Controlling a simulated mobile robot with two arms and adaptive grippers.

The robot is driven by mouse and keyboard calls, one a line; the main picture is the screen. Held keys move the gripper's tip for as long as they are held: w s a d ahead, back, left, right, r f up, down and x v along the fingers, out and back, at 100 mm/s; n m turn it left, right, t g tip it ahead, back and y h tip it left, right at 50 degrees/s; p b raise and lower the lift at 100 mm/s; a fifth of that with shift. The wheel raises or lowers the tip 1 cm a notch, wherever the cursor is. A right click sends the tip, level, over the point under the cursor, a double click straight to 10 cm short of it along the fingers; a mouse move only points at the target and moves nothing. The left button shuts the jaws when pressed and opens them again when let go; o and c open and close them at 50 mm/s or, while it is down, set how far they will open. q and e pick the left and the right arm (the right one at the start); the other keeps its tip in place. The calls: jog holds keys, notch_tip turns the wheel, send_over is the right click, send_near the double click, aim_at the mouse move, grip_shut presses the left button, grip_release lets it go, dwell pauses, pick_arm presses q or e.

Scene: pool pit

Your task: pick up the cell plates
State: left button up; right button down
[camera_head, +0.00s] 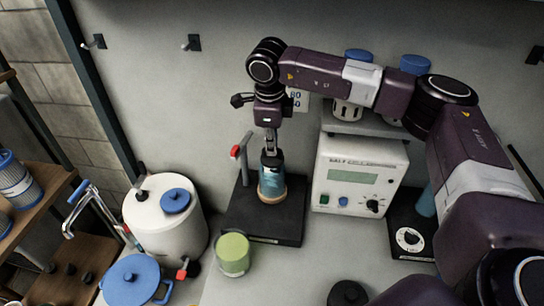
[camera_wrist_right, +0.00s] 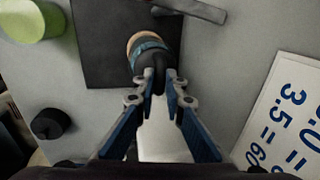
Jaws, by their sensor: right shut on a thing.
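My right gripper (camera_head: 270,148) comes down from above and is shut on the dark top of a blue cylinder (camera_head: 271,181) with a tan base. The cylinder is upright over the black stand plate (camera_head: 236,226); I cannot tell whether it touches the plate. In the right wrist view the fingertips (camera_wrist_right: 160,82) close on its black top, and its blue band (camera_wrist_right: 148,46) shows beyond them. I cannot make out any thing that is clearly a cell plate. My left gripper is not in view.
A grey instrument (camera_head: 358,174) with a display stands right of the stand plate. A red-tipped post (camera_head: 243,158) rises at left. A green container (camera_head: 233,253), white tank (camera_head: 165,226) and blue-lidded pot (camera_head: 134,279) stand left.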

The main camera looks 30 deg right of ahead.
notch_tip(320, 180, up, 9)
jog(key=b, duration=0.3)
jog(key=s+a+b, duration=0.6)
jog(key=s+a, duration=0.5)
jog(key=s, duration=0.3)
jog(key=shift+s+f, duration=0.2)
jog(key=shift+f, duration=0.1)
